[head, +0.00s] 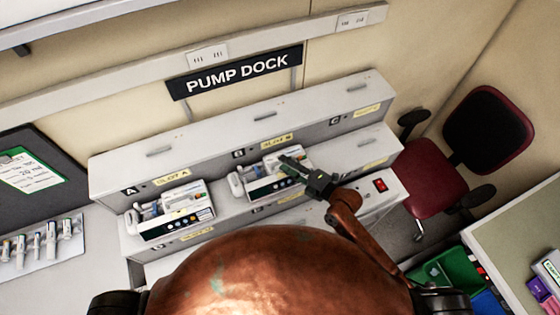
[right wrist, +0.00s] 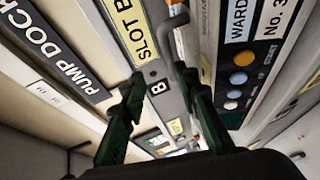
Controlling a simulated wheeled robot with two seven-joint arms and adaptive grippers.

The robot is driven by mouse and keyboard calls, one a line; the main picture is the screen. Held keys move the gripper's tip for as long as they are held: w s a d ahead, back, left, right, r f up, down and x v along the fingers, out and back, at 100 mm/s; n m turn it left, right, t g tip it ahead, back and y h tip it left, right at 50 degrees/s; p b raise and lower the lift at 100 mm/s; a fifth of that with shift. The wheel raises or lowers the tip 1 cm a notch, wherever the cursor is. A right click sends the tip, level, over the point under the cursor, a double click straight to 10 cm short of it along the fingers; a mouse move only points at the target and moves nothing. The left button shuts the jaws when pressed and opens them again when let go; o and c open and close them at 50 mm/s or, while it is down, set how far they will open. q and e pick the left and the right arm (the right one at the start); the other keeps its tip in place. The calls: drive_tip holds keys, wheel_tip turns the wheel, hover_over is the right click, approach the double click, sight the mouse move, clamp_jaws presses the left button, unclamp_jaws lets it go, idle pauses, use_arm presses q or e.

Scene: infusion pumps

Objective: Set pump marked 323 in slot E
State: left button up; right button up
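A white pump (head: 275,178) with a dark front stands in slot B of the dock. Its side in the right wrist view (right wrist: 240,85) bears a label reading "WARD" and "No. 3", the rest cut off. Another white pump (head: 172,214) stands in slot A; its number is too small to read. My right gripper (head: 290,165) is over the slot B pump. In the right wrist view its two dark green fingers (right wrist: 160,90) are apart, with no object clearly held between them. Slot E (head: 290,198) is in the lower row under B and looks empty. My left gripper is out of view.
The grey pump dock (head: 235,128) has slots A to C on top and a lower row. A red switch (head: 380,185) is at its right end. A maroon chair (head: 440,175) and green bin (head: 455,268) stand right. Vials (head: 36,245) lie left.

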drive_tip(key=b+v, duration=0.2)
drive_tip(key=v, duration=0.6)
drive_tip(key=shift+s+d+r, duration=0.15)
drive_tip(key=shift+s+d, duration=0.05)
drive_tip(key=shift+s, duration=0.05)
idle(0.4)
